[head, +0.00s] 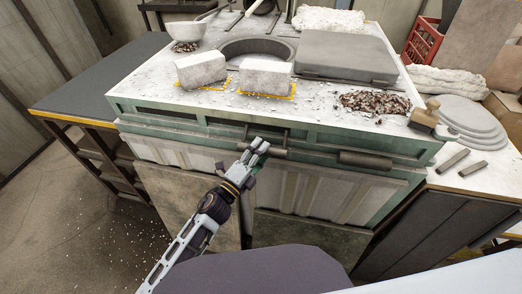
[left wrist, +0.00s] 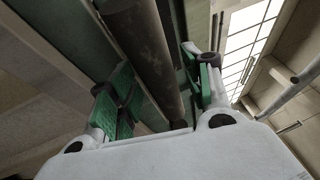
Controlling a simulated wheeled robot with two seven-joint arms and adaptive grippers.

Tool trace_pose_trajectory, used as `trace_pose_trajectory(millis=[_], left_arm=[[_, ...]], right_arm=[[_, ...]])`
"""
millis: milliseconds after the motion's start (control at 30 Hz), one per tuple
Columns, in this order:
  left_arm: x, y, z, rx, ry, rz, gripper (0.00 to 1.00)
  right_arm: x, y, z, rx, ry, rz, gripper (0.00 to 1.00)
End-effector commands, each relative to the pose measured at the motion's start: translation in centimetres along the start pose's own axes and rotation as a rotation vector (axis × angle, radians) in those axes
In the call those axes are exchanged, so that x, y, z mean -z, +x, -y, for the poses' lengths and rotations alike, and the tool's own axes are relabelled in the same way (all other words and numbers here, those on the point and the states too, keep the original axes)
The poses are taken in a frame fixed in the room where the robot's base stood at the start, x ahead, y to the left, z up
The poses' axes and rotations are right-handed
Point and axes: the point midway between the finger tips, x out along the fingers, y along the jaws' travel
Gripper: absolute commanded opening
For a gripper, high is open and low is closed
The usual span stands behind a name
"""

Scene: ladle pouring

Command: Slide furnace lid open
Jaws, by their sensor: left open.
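The furnace (head: 275,175) is a large green-framed block with a white top in the head view. A round dark-rimmed opening (head: 232,48) is in its top, partly behind two white bricks. A flat grey slab, apparently the lid (head: 345,52), lies right of the opening. A dark horizontal bar (head: 277,154) runs along the furnace front. My left gripper (head: 258,147) is at this bar. In the left wrist view my left gripper (left wrist: 158,85) is open, its green-padded fingers either side of a dark round bar (left wrist: 142,50). Whether they touch it is unclear. My right gripper is out of view.
Two white bricks (head: 201,69) (head: 265,76) stand at the front of the top. A dark table (head: 95,75) stands left. Floor at left is open.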

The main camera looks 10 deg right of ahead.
Motion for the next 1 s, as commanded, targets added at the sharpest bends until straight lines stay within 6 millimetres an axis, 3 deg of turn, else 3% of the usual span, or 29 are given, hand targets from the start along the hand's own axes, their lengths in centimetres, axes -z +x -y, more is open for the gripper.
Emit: trace_pose_trajectory(millis=[1000], left_arm=[[0.2, -8.5, -0.1, -0.001, -0.001, -0.002, 0.49]], right_arm=[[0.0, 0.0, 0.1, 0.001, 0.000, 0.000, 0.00]])
